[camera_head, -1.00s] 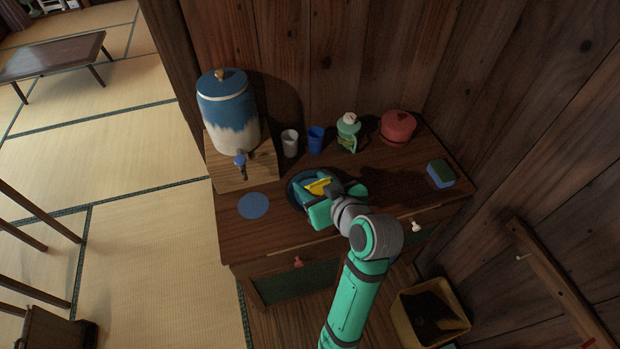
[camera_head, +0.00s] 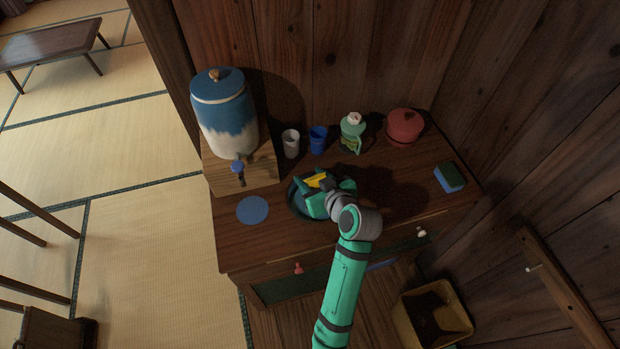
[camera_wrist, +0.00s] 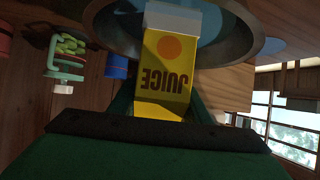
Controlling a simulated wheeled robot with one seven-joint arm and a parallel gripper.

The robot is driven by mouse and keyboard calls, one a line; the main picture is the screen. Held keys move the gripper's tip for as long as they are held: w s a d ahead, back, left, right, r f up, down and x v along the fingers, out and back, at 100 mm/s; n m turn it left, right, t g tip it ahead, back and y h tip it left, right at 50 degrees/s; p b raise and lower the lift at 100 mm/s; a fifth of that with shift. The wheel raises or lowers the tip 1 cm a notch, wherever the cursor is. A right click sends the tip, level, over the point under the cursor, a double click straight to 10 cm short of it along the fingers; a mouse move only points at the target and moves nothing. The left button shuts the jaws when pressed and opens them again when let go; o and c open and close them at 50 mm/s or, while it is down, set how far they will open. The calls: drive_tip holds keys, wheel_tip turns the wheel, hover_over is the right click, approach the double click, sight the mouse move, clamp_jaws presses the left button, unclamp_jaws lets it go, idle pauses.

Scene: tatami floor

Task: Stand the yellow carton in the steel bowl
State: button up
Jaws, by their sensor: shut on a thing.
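The yellow carton (camera_head: 316,179) is held by my gripper (camera_head: 322,192) over the steel bowl (camera_head: 297,205), which looks dark in the head view. The wrist view shows the carton (camera_wrist: 180,60) close up, with upside-down "JUICE" lettering, an orange dot and a white end pointing into the bowl (camera_wrist: 235,35). My gripper's green fingers (camera_wrist: 163,105) are shut on the carton's sides. The carton's far end lies within the bowl's outline. I cannot tell whether it touches the bowl's bottom. My gripper hides part of the bowl in the head view.
A blue-and-white dispenser (camera_head: 224,115) stands back left on a wooden stand. A white cup (camera_head: 291,143), blue cup (camera_head: 318,139), green bottle (camera_head: 352,133) and red pot (camera_head: 404,127) line the back. A blue disc (camera_head: 252,209) lies left of the bowl; a sponge (camera_head: 450,177) lies right.

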drive_tip(key=shift+f, duration=0.65)
drive_tip(key=shift+s+a+f, duration=0.1)
drive_tip(key=shift+s+a, duration=0.05)
drive_tip(key=shift+s, duration=0.1)
drive_tip(key=o, duration=1.3)
drive_tip(key=shift+f, duration=0.1)
drive_tip(key=v, duration=1.2)
